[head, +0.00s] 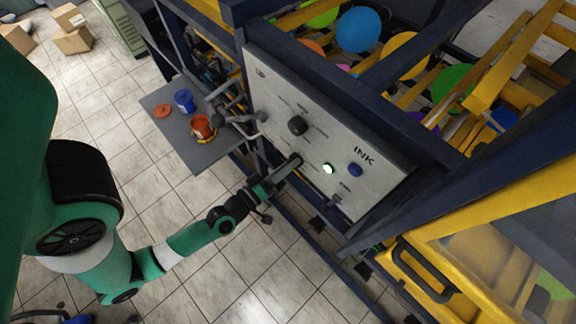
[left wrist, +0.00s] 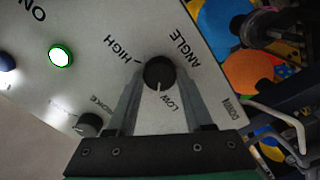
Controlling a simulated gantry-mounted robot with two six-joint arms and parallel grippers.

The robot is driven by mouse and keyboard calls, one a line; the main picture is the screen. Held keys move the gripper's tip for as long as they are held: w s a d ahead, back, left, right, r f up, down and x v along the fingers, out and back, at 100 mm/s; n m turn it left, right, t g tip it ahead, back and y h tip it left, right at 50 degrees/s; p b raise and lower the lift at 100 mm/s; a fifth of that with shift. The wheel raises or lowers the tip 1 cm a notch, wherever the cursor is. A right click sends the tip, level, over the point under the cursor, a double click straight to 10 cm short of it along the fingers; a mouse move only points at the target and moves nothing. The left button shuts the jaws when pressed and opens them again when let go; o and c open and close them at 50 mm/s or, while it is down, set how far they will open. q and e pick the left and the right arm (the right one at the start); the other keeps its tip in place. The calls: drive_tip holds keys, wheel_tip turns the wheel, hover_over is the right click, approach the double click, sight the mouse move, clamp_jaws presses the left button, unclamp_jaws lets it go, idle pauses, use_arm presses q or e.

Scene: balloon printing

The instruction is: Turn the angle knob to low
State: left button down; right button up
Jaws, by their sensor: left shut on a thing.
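The angle knob (left wrist: 159,72) is round and black, on a pale panel (left wrist: 95,65) between the labels HIGH and LOW. In the left wrist view its white pointer line faces down the picture, near the LOW label (left wrist: 173,103) and away from HIGH. My left gripper (left wrist: 158,80) is shut on the knob, one finger on each side. In the head view the left gripper (head: 290,163) reaches the panel's lower left part, and the knob (head: 296,159) shows only partly at its fingertips. My right gripper is not in view.
Another small knob (left wrist: 89,124) is beside the left finger. A grey shelf (head: 160,105) holds blue and orange cups. Dark frame bars surround the panel.

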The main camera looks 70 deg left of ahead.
use_arm(q)
drive_tip(key=shift+n, duration=1.3)
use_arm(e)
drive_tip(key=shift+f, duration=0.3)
use_arm(q)
drive_tip(key=shift+b, duration=0.3)
drive_tip(key=shift+c, duration=1.5)
unclamp_jaws()
